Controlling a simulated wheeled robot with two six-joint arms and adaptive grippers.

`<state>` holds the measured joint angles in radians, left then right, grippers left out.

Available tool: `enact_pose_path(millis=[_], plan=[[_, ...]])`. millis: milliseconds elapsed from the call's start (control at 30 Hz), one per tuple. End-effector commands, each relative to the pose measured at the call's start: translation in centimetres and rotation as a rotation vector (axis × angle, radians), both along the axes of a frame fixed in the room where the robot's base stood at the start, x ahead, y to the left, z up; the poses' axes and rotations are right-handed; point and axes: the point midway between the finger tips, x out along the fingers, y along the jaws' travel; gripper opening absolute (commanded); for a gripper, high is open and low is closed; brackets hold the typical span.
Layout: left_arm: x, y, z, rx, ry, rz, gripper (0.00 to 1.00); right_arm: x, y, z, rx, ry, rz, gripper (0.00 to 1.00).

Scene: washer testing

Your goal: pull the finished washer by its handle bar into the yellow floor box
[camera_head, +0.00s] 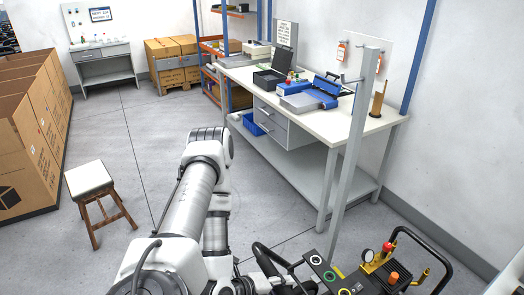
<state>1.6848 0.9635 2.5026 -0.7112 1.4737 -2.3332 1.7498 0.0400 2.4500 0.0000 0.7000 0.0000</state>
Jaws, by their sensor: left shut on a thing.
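A machine, likely the washer (383,268), stands at the bottom right with a round gauge, red and orange knobs, yellow fittings and a black tube frame (428,245). Its lower part is cut off by the picture edge. My left arm rises from the bottom and bends down again. My left gripper (270,282) is at the bottom edge, dark and partly cut off, shut on a black curved bar (262,256). I cannot tell whether this bar joins the washer. My right gripper is not in view. No yellow floor box shows.
A button panel (328,273) and a grey post (349,165) stand just right of the left gripper. Behind is a white workbench (330,130) with blue equipment. A stool (98,199) and cardboard boxes (35,150) are at the left. The middle-left floor is clear.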

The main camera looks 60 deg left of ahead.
Motion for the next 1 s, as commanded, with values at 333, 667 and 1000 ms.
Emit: enact_pose_path(millis=[333,667,1000], plan=[[-4.5,0.4,-0.1,0.0,0.012,0.002,0.0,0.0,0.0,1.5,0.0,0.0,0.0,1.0],[-5.8,0.5,-0.1,0.0,0.006,0.001,0.0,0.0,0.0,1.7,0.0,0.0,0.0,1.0],[-5.8,0.5,-0.1,0.001,0.004,0.002,0.0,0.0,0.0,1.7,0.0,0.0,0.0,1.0]])
